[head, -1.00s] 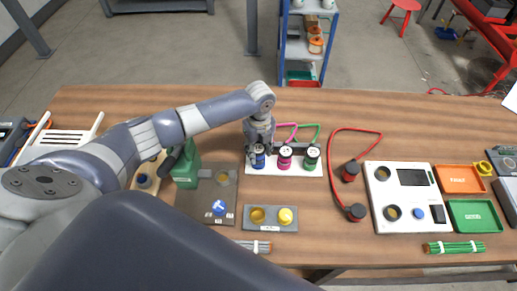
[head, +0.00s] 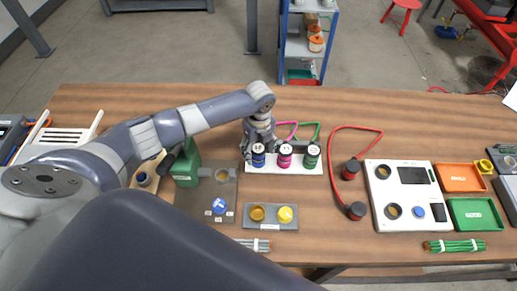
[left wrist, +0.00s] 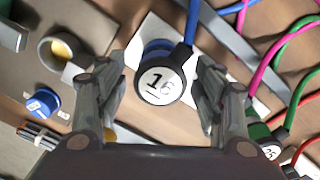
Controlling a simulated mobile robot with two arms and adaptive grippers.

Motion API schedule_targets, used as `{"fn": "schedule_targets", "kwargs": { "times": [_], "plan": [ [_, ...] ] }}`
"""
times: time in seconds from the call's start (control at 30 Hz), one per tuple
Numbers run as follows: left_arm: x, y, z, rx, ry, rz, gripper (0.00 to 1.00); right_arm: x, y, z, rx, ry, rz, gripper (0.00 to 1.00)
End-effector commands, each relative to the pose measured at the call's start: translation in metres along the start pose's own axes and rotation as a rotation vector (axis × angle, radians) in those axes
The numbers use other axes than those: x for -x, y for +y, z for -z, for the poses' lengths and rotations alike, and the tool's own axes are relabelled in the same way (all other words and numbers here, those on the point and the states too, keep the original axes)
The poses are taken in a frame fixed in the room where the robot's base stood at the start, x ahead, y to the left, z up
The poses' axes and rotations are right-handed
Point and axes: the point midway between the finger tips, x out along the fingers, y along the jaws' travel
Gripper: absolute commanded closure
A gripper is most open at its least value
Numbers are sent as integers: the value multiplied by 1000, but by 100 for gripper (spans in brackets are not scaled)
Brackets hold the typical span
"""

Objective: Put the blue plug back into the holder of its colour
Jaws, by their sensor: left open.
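The blue plug (head: 258,158) stands upright at the left end of the white holder strip (head: 272,171), in line with the pink plug (head: 285,156) and the green plug (head: 312,156). In the left wrist view the blue plug (left wrist: 162,85) shows a dark cap with a white label "16" and a blue cable. Blue shows just below the cap; how deep it is seated is hidden. My left gripper (head: 258,147) is open, with its fingers (left wrist: 161,70) on either side of the plug and gaps visible. My right gripper is not in view.
A grey plate with a blue knob (head: 219,206) and a block with a yellow cap (head: 286,215) lie in front. A green bottle (head: 186,167) stands left. Red-cabled plugs (head: 350,170) and a white panel (head: 400,215) are to the right. Pink and green cables run behind the strip.

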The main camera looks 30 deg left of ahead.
Motion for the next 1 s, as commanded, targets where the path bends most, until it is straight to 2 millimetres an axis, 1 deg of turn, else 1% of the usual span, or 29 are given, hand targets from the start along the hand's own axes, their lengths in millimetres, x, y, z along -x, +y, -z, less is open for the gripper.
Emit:
{"fn": "schedule_targets", "kwargs": {
  "times": [0.13, 0.23, 0.37, 0.5, 0.6, 0.7, 0.83, 1.0],
  "plan": [
    [4, 0, 0, 0, 0, 1, 38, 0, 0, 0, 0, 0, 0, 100],
    [15, -1, 0, -1, 0, 3, 38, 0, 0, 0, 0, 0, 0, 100],
    [41, -1, -1, -1, -3, 4, 38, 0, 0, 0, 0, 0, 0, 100],
    [72, -1, -1, -1, -3, 5, 38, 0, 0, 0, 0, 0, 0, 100],
    [91, -1, -1, -1, -2, 3, 38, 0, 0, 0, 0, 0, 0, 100],
    [106, -1, 0, -1, -1, 2, 38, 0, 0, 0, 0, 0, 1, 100],
    [117, 0, 0, 0, -1, 1, 38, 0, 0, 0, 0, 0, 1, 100],
    [120, 0, 0, 0, 0, 0, 38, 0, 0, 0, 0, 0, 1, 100]
  ]
}}
